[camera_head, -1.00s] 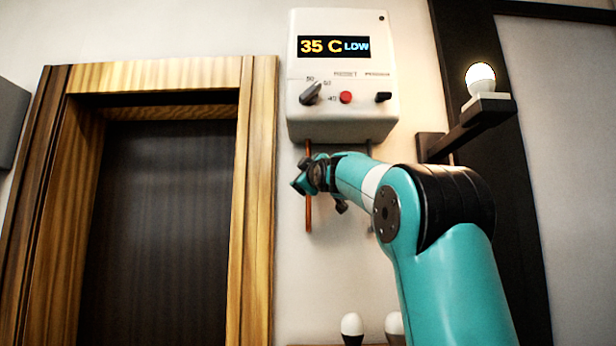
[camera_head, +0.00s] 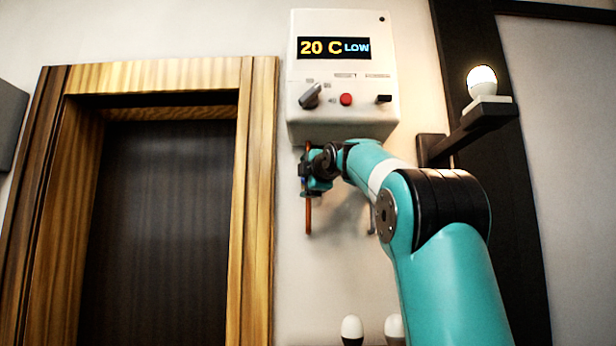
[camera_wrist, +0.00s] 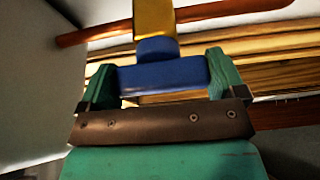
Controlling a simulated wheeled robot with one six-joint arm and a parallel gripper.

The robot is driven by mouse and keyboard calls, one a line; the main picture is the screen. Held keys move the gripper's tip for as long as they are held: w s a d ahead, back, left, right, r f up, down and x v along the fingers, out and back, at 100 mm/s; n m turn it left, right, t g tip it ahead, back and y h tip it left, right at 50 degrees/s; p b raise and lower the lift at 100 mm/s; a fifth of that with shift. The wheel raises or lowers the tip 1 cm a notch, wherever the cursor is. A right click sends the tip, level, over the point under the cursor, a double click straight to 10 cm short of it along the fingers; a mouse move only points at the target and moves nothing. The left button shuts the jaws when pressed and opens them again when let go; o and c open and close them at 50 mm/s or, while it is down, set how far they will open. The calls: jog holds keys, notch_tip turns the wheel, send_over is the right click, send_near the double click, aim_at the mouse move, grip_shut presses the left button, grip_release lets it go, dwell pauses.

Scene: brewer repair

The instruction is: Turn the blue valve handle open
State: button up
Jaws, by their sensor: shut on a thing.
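The blue valve handle (camera_wrist: 165,74) lies across the wrist view, between the two teal fingers of my gripper (camera_wrist: 160,80). My gripper is shut on it, with one finger at each end. A round blue hub joins the handle to a yellow valve body (camera_wrist: 154,18), which sits at a copper pipe (camera_wrist: 85,35). In the head view my gripper (camera_head: 312,178) is at the copper pipe (camera_head: 308,215) below the white brewer unit (camera_head: 340,130). The handle is mostly hidden there by my gripper and wrist.
The unit's display (camera_head: 334,48) reads 20 C LOW, above a grey knob (camera_head: 310,96) and a red button (camera_head: 346,99). A wooden door frame (camera_head: 255,200) stands left of the pipe. A lit bulb (camera_head: 481,80) sits on a bracket (camera_head: 465,130) at the right.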

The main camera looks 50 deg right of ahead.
jog(key=shift+f, duration=0.15)
dwell(0.3)
jog(key=o, duration=0.6)
jog(key=shift+o, duration=0.2)
jog(key=b+v, duration=0.6)
jog(key=v, duration=1.1)
jog(key=shift+s+b, duration=0.25)
jog(key=shift+b, duration=0.15)
